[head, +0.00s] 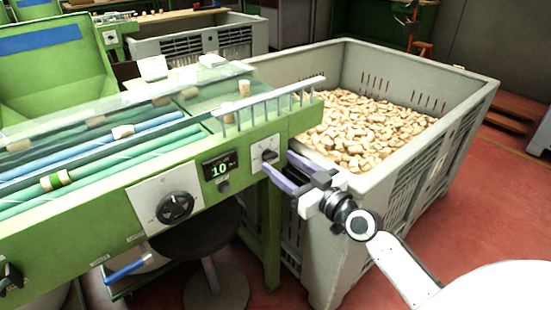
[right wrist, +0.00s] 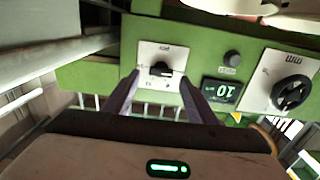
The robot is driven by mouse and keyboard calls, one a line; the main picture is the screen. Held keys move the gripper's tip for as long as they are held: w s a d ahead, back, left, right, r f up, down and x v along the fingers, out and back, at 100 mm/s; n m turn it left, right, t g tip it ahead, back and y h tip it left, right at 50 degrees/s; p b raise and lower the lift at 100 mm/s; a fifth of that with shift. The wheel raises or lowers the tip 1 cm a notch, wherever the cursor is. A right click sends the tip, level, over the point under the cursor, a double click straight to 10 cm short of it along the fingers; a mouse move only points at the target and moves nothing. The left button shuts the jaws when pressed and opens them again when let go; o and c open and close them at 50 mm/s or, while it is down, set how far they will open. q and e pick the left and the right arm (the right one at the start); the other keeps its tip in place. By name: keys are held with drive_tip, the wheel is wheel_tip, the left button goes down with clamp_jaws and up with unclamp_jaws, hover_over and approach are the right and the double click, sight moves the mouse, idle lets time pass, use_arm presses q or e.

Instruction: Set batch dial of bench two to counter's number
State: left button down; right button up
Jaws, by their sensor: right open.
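The green bench (head: 110,200) has a small black knob (head: 267,154) on a white plate at its right end. This knob also shows in the right wrist view (right wrist: 161,70), upside down. Left of it, a lit counter (head: 219,168) reads 10. Further left is a larger black dial (head: 175,208) on a white plate. The plate lettering is too small to read surely. My right gripper (head: 278,162) is open and empty, in front of the small knob. In the right wrist view its fingertips (right wrist: 159,78) lie on either side of the knob; contact cannot be told. My left gripper is out of view.
A grey crate (head: 420,61) full of corks stands right of the bench, close to my right arm. A round stool (head: 215,285) is under the bench. A blue-handled lever (head: 125,271) sticks out at the bench front. Red floor is free at the right.

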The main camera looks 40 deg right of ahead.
sight(273, 158)
drive_tip(key=shift+w+a, duration=0.15)
drive_tip(key=shift+w, duration=1.45)
drive_tip(key=c, duration=1.1)
